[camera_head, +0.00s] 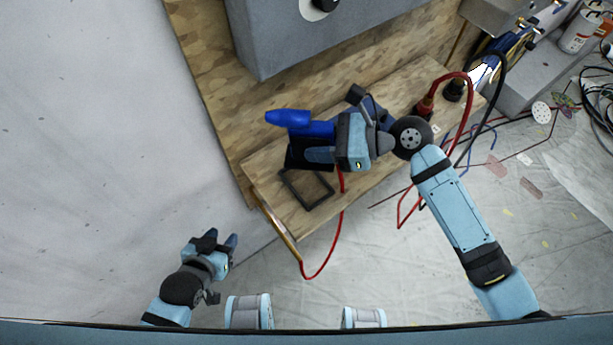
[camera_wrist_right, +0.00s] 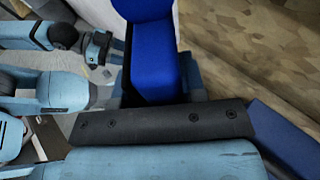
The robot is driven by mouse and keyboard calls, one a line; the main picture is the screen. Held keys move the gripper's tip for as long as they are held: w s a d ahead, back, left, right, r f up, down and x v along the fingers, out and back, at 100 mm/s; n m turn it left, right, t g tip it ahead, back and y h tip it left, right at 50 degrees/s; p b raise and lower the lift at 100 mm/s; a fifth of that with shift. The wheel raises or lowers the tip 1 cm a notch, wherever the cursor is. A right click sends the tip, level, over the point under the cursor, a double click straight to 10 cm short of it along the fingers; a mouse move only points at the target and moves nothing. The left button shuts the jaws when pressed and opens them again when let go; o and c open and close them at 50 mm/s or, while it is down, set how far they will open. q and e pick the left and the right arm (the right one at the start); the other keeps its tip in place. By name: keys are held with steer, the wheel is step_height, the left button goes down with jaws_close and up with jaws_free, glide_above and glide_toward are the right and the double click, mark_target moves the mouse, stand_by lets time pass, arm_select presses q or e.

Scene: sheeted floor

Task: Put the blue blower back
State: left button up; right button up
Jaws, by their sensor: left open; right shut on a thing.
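The blue blower (camera_head: 290,119) is in the head view above the wooden bench, its blue nozzle end pointing left. My right gripper (camera_head: 322,150) is shut on it, and the gripper body covers part of the blower. The blower also shows in the right wrist view (camera_wrist_right: 152,62) as a blue block between the fingers. A dark open frame (camera_head: 307,189) sits on the bench just below the blower; I cannot tell whether the blower touches it. My left gripper (camera_head: 218,243) is open and empty at the lower left, away from the bench.
The wooden bench (camera_head: 262,180) has a grey box (camera_head: 290,40) behind it. A red hose (camera_head: 342,225) hangs over the front edge. Red and black hoses (camera_head: 450,80) loop at the bench's right end. A white can (camera_head: 578,32) stands at the far right. Sheeted floor (camera_head: 390,270) lies in front.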

steer(key=shift+w+a+f, duration=0.2)
steer(key=shift+w+a, duration=0.1)
steer(key=shift+y, duration=0.3)
step_height(320, 180, down, 5)
steer(key=shift+s+r+b, duration=0.1)
steer(key=shift+b, duration=0.5)
step_height(320, 180, down, 4)
steer(key=shift+r+b, duration=0.1)
steer(key=shift+b, duration=0.3)
steer(key=shift+f, duration=0.3)
steer(key=shift+f, duration=0.15)
steer(key=shift+f, duration=0.25)
steer(key=o, duration=0.6)
steer(key=shift+o, duration=0.2)
